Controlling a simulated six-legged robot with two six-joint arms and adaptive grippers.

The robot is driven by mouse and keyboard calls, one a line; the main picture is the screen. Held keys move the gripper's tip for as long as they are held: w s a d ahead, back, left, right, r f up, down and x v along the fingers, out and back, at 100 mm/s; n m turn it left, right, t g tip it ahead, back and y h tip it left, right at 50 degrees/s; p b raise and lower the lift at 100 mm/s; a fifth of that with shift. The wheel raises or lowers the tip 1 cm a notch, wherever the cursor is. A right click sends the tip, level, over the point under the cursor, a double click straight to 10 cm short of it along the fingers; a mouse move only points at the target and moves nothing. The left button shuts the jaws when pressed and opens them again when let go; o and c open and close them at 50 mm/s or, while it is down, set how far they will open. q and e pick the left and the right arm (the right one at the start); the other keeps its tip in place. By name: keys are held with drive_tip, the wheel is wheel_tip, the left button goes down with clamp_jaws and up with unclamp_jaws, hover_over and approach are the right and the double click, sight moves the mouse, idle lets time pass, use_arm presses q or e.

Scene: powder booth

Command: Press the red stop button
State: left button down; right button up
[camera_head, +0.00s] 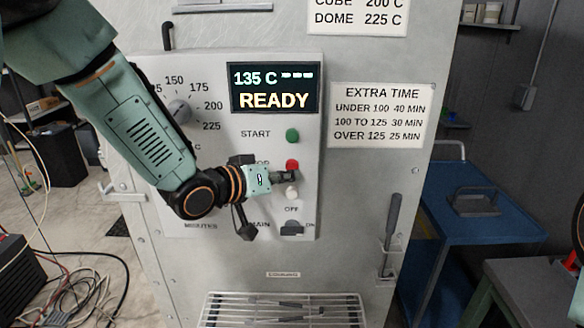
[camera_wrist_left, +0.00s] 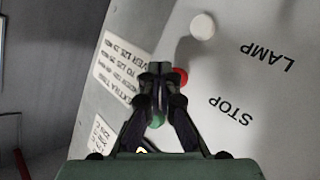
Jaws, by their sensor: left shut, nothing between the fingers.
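The red stop button (camera_head: 292,165) is on the grey control panel (camera_head: 225,70), below the green start button (camera_head: 292,135) and above a white lamp (camera_head: 292,191). My left gripper (camera_head: 290,177) is shut and empty, with its fingertips at the lower edge of the red button in the head view. In the left wrist view the shut fingertips (camera_wrist_left: 160,68) partly cover the red button (camera_wrist_left: 181,75), which shows at their right side. I cannot tell whether they touch it. The STOP label is mostly hidden behind my arm in the head view. My right gripper is not in view.
The display (camera_head: 274,88) reads 135 C and READY. A dial (camera_head: 180,110) and a main switch (camera_head: 293,228) share the panel. A wire rack (camera_head: 282,311) sits below. A blue cart (camera_head: 460,215) stands at the right, and cables (camera_head: 75,290) lie at the lower left.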

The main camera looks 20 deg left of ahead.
use_arm(q)
drive_tip(key=s, duration=0.2)
drive_tip(key=s+d, duration=0.1)
drive_tip(key=s, duration=0.1)
drive_tip(key=shift+s+d, duration=0.2)
drive_tip(key=shift+s, duration=0.15)
idle(0.5)
